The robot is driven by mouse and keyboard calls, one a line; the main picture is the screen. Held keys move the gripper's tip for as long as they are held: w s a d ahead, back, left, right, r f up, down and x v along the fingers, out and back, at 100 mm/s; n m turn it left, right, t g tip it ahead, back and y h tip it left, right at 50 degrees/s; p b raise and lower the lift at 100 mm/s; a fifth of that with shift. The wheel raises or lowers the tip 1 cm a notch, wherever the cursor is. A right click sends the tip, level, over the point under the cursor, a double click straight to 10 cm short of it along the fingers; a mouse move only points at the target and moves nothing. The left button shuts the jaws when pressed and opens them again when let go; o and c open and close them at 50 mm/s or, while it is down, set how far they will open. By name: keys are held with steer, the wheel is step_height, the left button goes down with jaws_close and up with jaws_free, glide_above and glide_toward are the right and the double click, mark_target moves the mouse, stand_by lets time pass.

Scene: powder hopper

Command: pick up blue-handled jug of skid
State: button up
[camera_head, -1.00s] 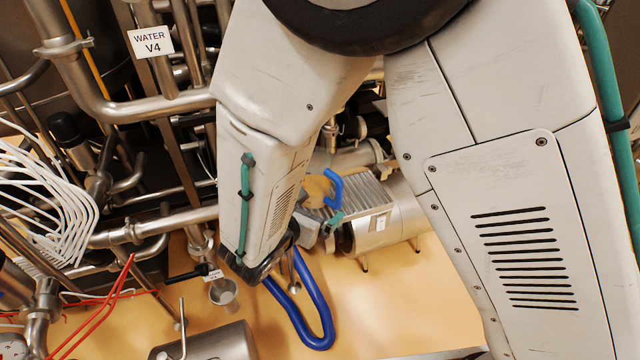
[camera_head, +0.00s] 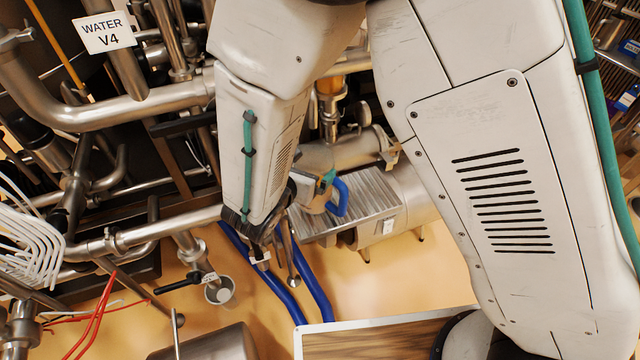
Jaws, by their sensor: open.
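The jug with the blue handle (camera_head: 341,197) stands at the ribbed metal top (camera_head: 362,204) of a steel unit, right of my forearm's end. Its loop handle faces right, and its body is mostly hidden behind my wrist. My gripper (camera_head: 326,181) shows only in part, as a grey wrist and a small teal piece just above and left of the handle. It is open. I cannot tell whether its fingers touch the jug or surround any part of it.
Steel pipes and valves crowd the left, under a WATER V4 sign (camera_head: 104,32). A small metal cup (camera_head: 220,290) and a wood-topped surface with a pale rim (camera_head: 385,320) lie lower. White wire hoops (camera_head: 35,240) stand far left.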

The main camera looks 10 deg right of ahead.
mark_target(321, 154)
steer(key=x, duration=0.6)
steer(key=shift+d, duration=0.1)
steer(key=c, duration=1.9)
steer(key=shift+r, duration=0.25)
